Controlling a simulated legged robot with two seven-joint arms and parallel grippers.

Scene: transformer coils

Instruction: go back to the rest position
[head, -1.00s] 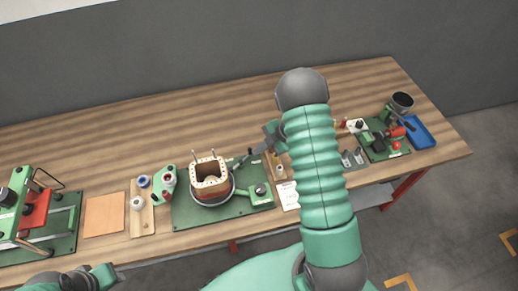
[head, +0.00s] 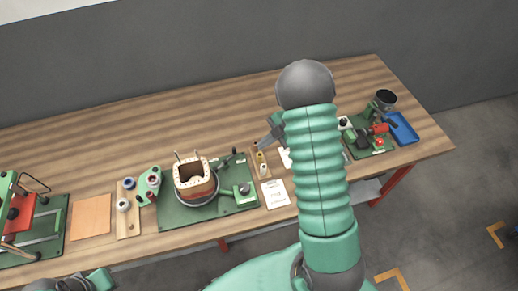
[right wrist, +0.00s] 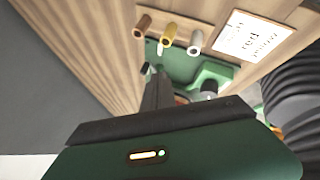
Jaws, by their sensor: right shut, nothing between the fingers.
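My right gripper (head: 268,138) is above the table, left of my right forearm. Its narrow dark fingers also show in the right wrist view (right wrist: 157,92); they are together and empty. In the head view it is up and to the right of the reddish-brown square coil (head: 195,180), apart from it. The coil has a pale top with two upright pins and stands on a green base plate (head: 165,214). Part of my left arm (head: 88,281) shows at the bottom left edge; its fingers cannot be made out.
The wooden table (head: 215,120) is clear along its back. A pin holder (head: 260,162) and a printed card (head: 275,194) lie near my right gripper. A blue tray (head: 403,128) and red-and-green tool are at right. A green press (head: 18,222) stands at left.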

